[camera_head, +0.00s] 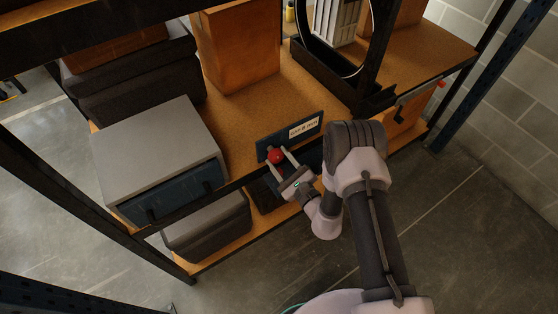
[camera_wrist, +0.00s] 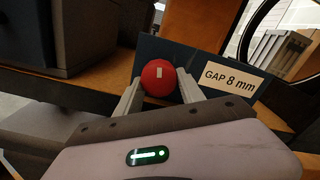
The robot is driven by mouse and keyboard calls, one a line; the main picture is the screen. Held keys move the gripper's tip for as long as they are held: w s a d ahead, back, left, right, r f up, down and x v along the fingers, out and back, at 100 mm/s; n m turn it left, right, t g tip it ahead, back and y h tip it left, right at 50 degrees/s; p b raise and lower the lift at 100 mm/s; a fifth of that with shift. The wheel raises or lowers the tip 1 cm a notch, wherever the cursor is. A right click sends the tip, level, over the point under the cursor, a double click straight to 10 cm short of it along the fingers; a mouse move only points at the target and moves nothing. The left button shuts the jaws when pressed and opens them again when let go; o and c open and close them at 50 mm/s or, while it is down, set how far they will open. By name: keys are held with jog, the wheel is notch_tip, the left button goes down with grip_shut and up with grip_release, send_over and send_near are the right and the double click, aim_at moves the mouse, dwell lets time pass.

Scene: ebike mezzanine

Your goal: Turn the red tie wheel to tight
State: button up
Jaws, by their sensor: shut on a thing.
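The red tie wheel (camera_head: 275,156) is a small red round knob on the front of a dark blue panel at the shelf's front edge. In the wrist view the red wheel (camera_wrist: 159,75) shows a small pale mark near its middle. My gripper (camera_head: 275,158) is at the wheel, with one grey finger on each side of it, shut on it. In the wrist view the fingers of my gripper (camera_wrist: 159,88) flank the wheel's lower part. A white label (camera_wrist: 231,81) on the panel to its right reads "GAP 8 mm". The wheel's mount is hidden.
A grey box with a dark blue drawer front (camera_head: 165,150) stands left of the panel. An orange-brown box (camera_head: 238,45) stands behind. A black rack holding a wheel (camera_head: 318,75) is at the back right. Dark shelf uprights frame the area; the floor at right is clear.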

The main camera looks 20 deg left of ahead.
jog(key=n+b, duration=0.1)
jog(key=n, duration=0.3)
jog(key=shift+w+n, duration=0.1)
jog(key=shift+n, duration=0.2)
jog(key=n+b, duration=0.1)
jog(key=n, duration=0.2)
jog(key=shift+r+n+b, duration=0.1)
jog(key=shift+n+b, duration=0.25)
jog(key=shift+n, duration=0.05)
jog(key=n+b, duration=0.2)
jog(key=n, duration=0.2)
jog(key=shift+r+n+b, duration=0.2)
jog(key=shift+n+b, duration=0.8)
jog(key=shift+n, duration=0.4)
jog(key=o, duration=1.4)
jog(key=shift+c, duration=0.2)
jog(key=shift+d, duration=0.1)
